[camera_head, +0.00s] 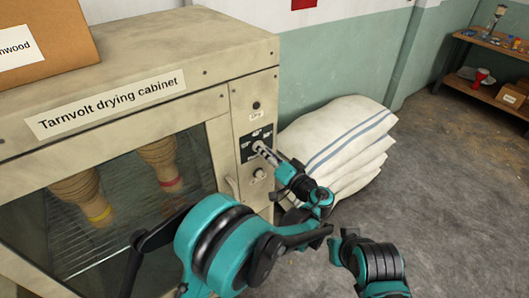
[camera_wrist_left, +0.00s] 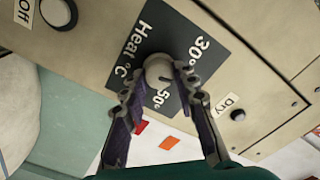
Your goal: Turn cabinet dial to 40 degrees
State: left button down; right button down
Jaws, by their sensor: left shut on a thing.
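The heat dial (camera_wrist_left: 156,68) is a pale round knob on a black plate (camera_wrist_left: 150,32) marked "Heat °C", with 30° and 50° labels. A short dark mark on the knob seems to lie on the side between these labels. My left gripper (camera_wrist_left: 160,78) has its fingers on either side of the knob and is shut on it. In the head view my left gripper (camera_head: 264,150) reaches the plate on the cabinet's front and hides most of the dial. The drying cabinet (camera_head: 130,58) stands at the left. My right gripper is not in view.
Another knob (camera_head: 259,174) sits below the plate, and a dark button (camera_head: 256,105) above it. A cardboard box (camera_head: 45,35) rests on top. Stacked sacks (camera_head: 345,140) lie right of the cabinet; floor beyond is clear.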

aim_at(257, 119)
pick_arm(q)
jog(key=shift+m, duration=1.3)
jog(key=c, duration=1.2)
grip_release()
jog(key=shift+w+a, duration=0.1)
notch_tip(257, 119, up, 10)
